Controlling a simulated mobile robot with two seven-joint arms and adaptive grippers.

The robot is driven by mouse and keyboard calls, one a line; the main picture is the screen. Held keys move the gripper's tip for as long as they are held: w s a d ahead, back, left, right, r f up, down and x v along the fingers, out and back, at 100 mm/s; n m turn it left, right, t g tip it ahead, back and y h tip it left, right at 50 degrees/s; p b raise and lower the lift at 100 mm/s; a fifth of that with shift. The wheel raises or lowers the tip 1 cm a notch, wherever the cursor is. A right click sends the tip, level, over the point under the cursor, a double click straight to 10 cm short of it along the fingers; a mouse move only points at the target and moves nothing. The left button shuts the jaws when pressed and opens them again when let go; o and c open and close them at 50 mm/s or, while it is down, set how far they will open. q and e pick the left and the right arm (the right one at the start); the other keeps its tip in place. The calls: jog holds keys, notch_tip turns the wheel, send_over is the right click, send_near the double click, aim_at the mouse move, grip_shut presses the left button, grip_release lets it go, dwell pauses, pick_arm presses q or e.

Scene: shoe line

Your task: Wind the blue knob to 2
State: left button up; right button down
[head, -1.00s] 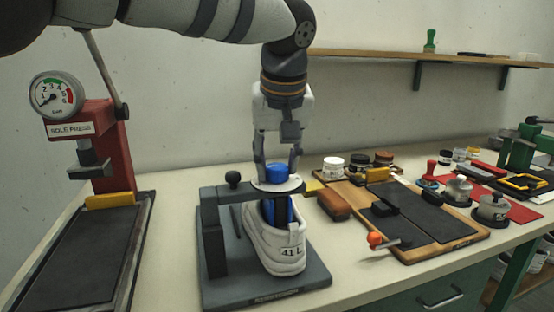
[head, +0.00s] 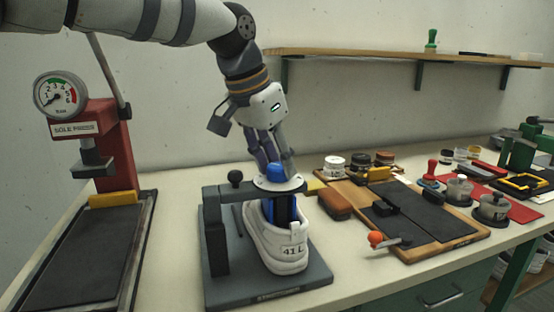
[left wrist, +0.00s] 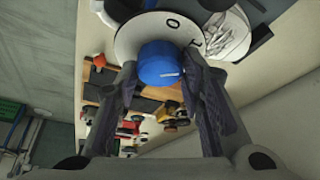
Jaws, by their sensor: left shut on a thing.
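The blue knob (head: 276,173) sits on a pale round dial (head: 290,183) above a white shoe (head: 280,236) in the dark clamp stand (head: 266,284). My left gripper (head: 275,166) comes down on the knob from above, tilted, with its fingers shut on it. In the left wrist view the knob (left wrist: 160,63) lies between the two fingers, with a white pointer line on its top. The dial (left wrist: 136,30) around it shows a 0 and part of another mark; the fingers hide the rest. My right gripper is in no view.
The red sole press (head: 100,140) with its gauge stands at the left. A board with a crank and orange ball (head: 376,238), a brown block (head: 335,204) and several jars lie to the right. A shelf (head: 400,58) runs along the wall.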

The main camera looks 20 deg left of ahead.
pick_arm(q)
jog(key=m, duration=0.2)
jog(key=m+g+h, duration=0.1)
jog(key=m, duration=0.2)
jog(key=shift+w+a+f+h, duration=0.1)
jog(key=shift+w+h, duration=0.05)
jog(key=shift+h, duration=0.15)
jog(key=shift+m+g+b, duration=0.4)
jog(key=shift+m, duration=0.6)
jog(key=o, duration=1.1)
jog(key=shift+o, duration=0.2)
jog(key=v, duration=1.2)
jog(key=shift+a, duration=0.2)
